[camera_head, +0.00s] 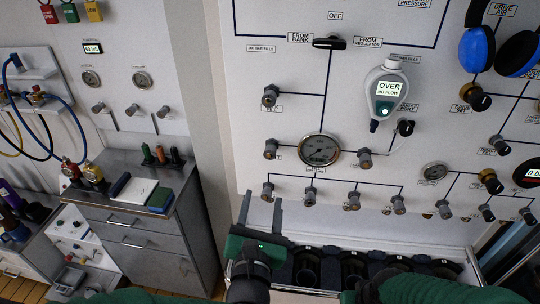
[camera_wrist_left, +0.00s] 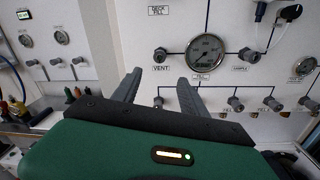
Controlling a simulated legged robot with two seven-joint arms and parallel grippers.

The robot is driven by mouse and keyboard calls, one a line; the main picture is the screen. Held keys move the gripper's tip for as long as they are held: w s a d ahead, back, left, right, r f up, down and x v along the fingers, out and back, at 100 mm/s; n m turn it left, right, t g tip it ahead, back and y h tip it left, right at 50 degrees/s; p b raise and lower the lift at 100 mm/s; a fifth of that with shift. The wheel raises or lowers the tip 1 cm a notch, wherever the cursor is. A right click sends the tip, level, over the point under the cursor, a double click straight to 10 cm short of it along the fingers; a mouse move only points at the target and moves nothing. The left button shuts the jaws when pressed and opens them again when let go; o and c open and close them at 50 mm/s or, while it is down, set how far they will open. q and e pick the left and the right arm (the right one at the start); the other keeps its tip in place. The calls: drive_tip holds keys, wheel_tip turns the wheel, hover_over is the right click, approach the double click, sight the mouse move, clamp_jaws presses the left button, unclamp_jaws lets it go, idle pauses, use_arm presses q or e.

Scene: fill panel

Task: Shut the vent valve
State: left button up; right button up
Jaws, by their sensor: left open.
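The vent valve (camera_head: 271,148) is a small grey knob on the white panel, left of a round gauge (camera_head: 320,150). In the left wrist view the valve (camera_wrist_left: 160,55) sits just above a label reading VENT. My left gripper (camera_head: 262,199) is green with dark fingers, open and empty. It is below the valve, with its fingers pointing up toward the panel. In the left wrist view the fingers (camera_wrist_left: 158,82) stand apart, below the VENT label and not around the knob. Green and dark parts of my right arm show at the bottom right; its fingers do not show.
Another knob (camera_head: 270,95) is above the vent valve, and a row of several knobs (camera_head: 309,196) runs below the gauge. A handheld meter (camera_head: 388,92) reading OVER hangs on the panel. A grey cabinet (camera_head: 146,220) stands at left. A rack of dark cylinders (camera_head: 355,265) lies below the panel.

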sight(270, 155)
use_arm(q)
drive_tip(key=w+p, duration=0.1)
drive_tip(key=w, duration=0.4)
drive_tip(key=w+d+p, duration=0.1)
drive_tip(key=w, duration=0.5)
drive_tip(key=w+p, duration=0.1)
drive_tip(key=w, duration=0.4)
drive_tip(key=shift+w+d, duration=0.2)
drive_tip(key=shift+w, duration=0.2)
drive_tip(key=shift+c, duration=0.3)
drive_tip(key=shift+s+f, duration=0.1)
clamp_jaws()
